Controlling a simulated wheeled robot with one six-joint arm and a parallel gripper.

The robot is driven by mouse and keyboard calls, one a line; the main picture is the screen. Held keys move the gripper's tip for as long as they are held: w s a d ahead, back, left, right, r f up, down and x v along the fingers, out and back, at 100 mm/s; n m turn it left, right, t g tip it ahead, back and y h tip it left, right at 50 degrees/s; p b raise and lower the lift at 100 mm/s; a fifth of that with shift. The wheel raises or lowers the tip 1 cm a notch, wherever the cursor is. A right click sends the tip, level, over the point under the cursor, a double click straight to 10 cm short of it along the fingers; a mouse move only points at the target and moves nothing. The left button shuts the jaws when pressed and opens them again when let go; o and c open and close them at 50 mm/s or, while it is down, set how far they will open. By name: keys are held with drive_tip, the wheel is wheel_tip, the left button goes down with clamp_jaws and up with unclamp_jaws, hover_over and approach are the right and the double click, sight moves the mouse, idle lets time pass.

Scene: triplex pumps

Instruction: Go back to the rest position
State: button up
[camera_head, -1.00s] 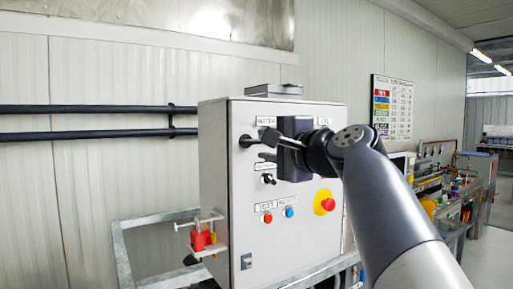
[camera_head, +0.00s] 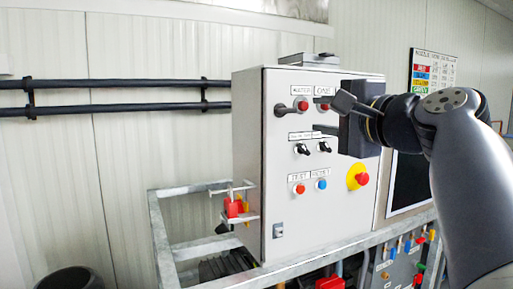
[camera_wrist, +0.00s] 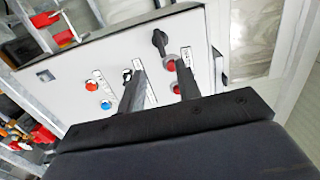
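My gripper (camera_head: 332,115) is in front of the upper right of a grey control box (camera_head: 262,170) in the head view. Its two fingers point left across the panel. In the wrist view the fingers (camera_wrist: 160,64) stand apart with nothing held between them. Behind them the panel shows a black-handled switch (camera_wrist: 159,40), red lamps or knobs, and an orange button (camera_wrist: 91,86) and a blue button (camera_wrist: 110,104). I cannot tell the exact gap between the fingers and the panel. My arm hides part of the box's right side.
A yellow and red emergency stop (camera_head: 358,176) sits low on the panel. A red padlock-like part (camera_head: 234,207) hangs on the box's left side. A metal frame (camera_head: 165,240) carries the box. Black pipes (camera_head: 120,97) run along the wall. A dark screen (camera_head: 408,182) stands right of the box.

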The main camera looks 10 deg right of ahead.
sight(288, 111)
drive_tip(key=p+x, duration=0.2)
drive_tip(key=x, duration=0.8)
drive_tip(key=shift+w, duration=0.2)
